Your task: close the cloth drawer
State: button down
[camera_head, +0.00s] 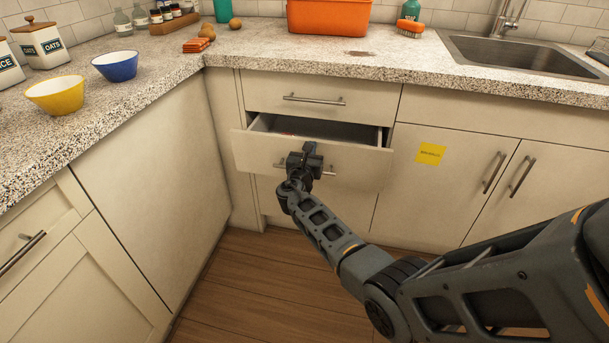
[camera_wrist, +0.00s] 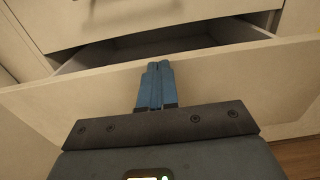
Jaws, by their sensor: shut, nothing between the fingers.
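The open drawer (camera_head: 350,163) is the second one down, below a shut top drawer, and is pulled partway out of the cabinet. Its dark inside shows, with a small reddish bit at the left; I cannot tell what that is. My gripper (camera_head: 305,152) is at the middle of the drawer front, near its top edge and in front of its bar handle (camera_head: 328,173). In the wrist view the shut blue-grey fingers (camera_wrist: 157,82) point at the drawer front (camera_wrist: 230,82) and overlap its upper edge. I cannot tell whether they touch it.
The shut top drawer (camera_head: 325,97) is just above, under the speckled countertop (camera_head: 400,72). Cabinet doors with a yellow note (camera_head: 431,153) stand to the right, and a corner cabinet (camera_head: 150,180) to the left. The wooden floor (camera_head: 270,275) in front is clear.

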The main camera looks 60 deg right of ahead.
jog(key=b+x, duration=0.4)
jog(key=x, duration=0.5)
jog(key=shift+d+b, duration=0.15)
jog(key=shift+b, duration=0.15)
